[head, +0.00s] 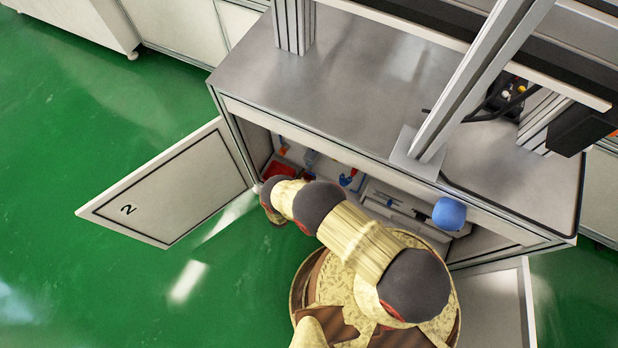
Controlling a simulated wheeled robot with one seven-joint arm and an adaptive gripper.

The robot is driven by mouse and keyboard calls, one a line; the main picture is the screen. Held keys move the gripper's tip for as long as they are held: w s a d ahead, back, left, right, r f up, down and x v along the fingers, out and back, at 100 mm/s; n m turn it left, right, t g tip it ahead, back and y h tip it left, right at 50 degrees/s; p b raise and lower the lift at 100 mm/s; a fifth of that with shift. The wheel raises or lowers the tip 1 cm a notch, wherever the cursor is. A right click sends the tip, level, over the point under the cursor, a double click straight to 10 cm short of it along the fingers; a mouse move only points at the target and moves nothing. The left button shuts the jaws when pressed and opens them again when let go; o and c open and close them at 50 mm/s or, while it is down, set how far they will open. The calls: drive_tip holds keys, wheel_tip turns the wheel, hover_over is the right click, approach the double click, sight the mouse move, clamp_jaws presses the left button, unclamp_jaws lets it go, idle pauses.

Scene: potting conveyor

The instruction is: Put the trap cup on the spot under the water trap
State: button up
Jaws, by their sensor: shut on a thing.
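My arm reaches into the open cabinet under the bench, and its far end is at the left part of the opening. My gripper's fingers do not show; the wrist hides them and whatever they hold. I cannot make out the trap cup. A small grey-blue fitting (311,157) on the inside back of the cabinet may be the water trap, but it is too small to be sure. The spot under it is hidden behind my arm.
A red tray-like thing (279,169) lies inside at the left. An open door marked 2 (170,190) stands at the left, another open door (492,300) at the lower right. A blue ball-shaped thing (449,213) shows before the right opening. The bench top (340,70) overhangs the opening.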

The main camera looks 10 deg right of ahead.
sight(309, 177)
drive_tip(key=shift+w+d, duration=0.55)
drive_tip(key=shift+w, duration=0.25)
drive_tip(key=shift+w+d+f+b, duration=0.2)
drive_tip(key=shift+f+b, duration=0.05)
drive_tip(key=shift+b, duration=0.05)
drive_tip(key=shift+a+f+b, duration=0.1)
drive_tip(key=shift+f+b, duration=0.7)
drive_tip(key=shift+f, duration=0.7)
drive_tip(key=shift+f, duration=0.15)
drive_tip(key=o, duration=0.9)
drive_tip(key=shift+o, duration=0.2)
